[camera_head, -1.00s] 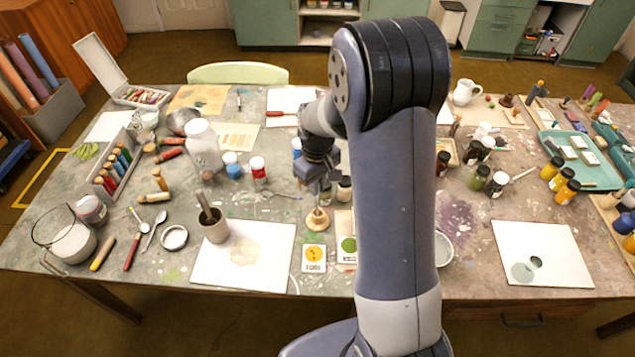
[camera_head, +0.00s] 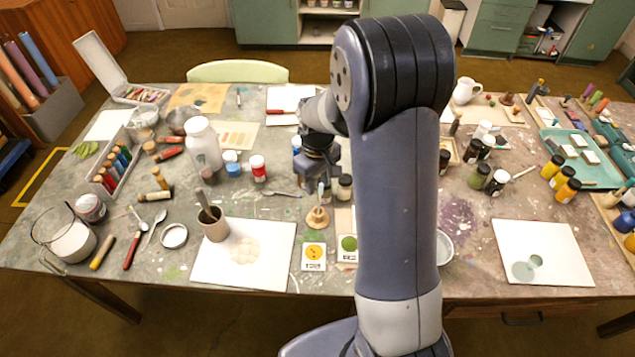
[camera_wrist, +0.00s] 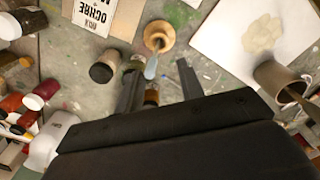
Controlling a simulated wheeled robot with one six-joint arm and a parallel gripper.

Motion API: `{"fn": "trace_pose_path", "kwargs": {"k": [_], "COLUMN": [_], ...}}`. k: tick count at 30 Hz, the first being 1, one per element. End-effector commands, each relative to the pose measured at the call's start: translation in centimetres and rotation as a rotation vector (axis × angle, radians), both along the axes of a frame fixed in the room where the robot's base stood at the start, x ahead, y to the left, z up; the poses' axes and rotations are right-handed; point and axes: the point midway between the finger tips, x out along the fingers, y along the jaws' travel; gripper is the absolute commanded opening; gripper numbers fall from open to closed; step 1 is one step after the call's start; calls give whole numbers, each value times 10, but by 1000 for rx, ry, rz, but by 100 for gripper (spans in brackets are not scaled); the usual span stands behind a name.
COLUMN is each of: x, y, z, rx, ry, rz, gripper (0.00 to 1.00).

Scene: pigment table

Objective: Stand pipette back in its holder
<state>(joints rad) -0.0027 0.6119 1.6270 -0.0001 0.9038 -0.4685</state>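The small turned wooden holder (camera_head: 317,218) stands upright on the table behind the two colour cards. The pipette (camera_head: 321,190) shows as a thin pale blue piece above it. In the wrist view, the pipette's pale blue bulb (camera_wrist: 151,68) rises from the wooden holder (camera_wrist: 160,37) and appears to stand in it, leaning slightly; its lower part is hidden. My gripper (camera_head: 322,172) is above and behind the holder.
The yellow card (camera_head: 314,256) and green card (camera_head: 347,248) lie in front. A spoon (camera_head: 282,194) lies behind left.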

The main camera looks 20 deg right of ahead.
Motion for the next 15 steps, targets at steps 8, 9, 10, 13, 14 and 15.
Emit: {"fn": "trace_pose_path", "kwargs": {"k": [8, 9, 10, 13, 14, 15], "x": [1, 1, 1, 1, 1, 1], "y": [0, 0, 0, 0, 0, 0], "z": [54, 61, 67, 82, 86, 90], "rx": [1, 0, 0, 0, 0, 0], "ry": [-8, -7, -7, -4, -4, -4], "rz": [0, 0, 0, 0, 0, 0], "gripper": [37, 37, 37, 37, 37, 37]}}
